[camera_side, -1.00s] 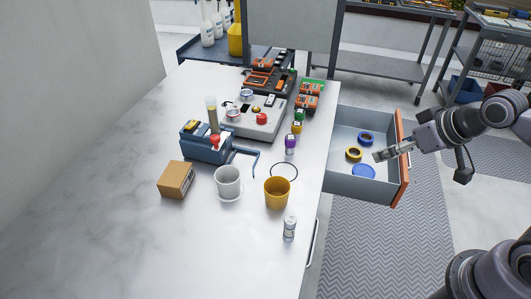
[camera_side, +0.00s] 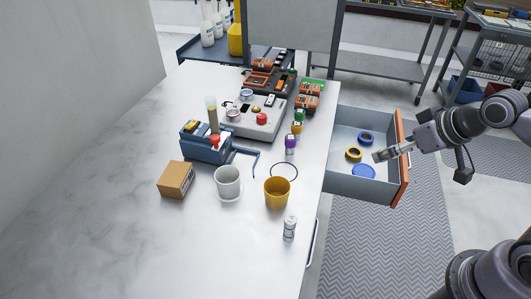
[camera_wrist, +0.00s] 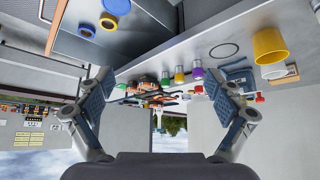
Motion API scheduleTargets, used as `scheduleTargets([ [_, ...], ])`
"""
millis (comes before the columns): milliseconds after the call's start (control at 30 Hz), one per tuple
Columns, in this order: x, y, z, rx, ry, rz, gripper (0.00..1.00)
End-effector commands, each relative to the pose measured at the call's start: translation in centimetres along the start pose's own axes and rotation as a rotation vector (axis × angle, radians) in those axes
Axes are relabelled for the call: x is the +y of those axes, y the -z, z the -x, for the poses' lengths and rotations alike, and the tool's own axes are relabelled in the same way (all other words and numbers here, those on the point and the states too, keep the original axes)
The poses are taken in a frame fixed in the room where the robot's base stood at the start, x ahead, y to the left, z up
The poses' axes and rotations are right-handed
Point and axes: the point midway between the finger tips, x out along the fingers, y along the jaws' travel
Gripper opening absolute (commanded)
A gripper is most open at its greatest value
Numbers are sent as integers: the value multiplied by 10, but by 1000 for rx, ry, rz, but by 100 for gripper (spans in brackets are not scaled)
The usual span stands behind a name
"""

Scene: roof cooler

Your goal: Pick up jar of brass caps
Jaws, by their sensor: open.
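My gripper (camera_side: 380,155) is open and empty, held over the open drawer at the table's right. In the wrist view the two fingers of my gripper (camera_wrist: 159,85) are spread wide with nothing between them. Small capped jars stand near the table's right edge: a purple one (camera_side: 290,142), a yellow one (camera_side: 297,127) and a green one (camera_side: 298,114). A pale jar with a grey lid (camera_side: 290,228) stands upright near the front right edge. I cannot tell which one holds brass caps. The wrist view, upside down, also shows the purple jar (camera_wrist: 197,73).
The drawer (camera_side: 343,179) holds blue and yellow tape rolls. A yellow cup (camera_side: 277,193), a grey-white mug (camera_side: 228,182), a cardboard box (camera_side: 175,180), a blue caddy (camera_side: 205,144) and a black ring (camera_side: 284,171) are on the table (camera_side: 110,175). Its left and front parts are clear.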

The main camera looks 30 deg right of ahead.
Motion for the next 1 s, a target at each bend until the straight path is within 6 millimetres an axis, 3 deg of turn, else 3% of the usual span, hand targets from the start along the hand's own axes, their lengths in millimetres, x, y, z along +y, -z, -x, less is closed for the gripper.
scheduleTargets([
  [167, 2, 4, -2, -15, -5, 34, 92],
  [467, 19, 30, -27, -155, -17, 341, 92],
  [700, 37, 46, -63, -291, 16, 623, 92],
  [1000, 62, 50, -123, -453, 118, 959, 92],
])
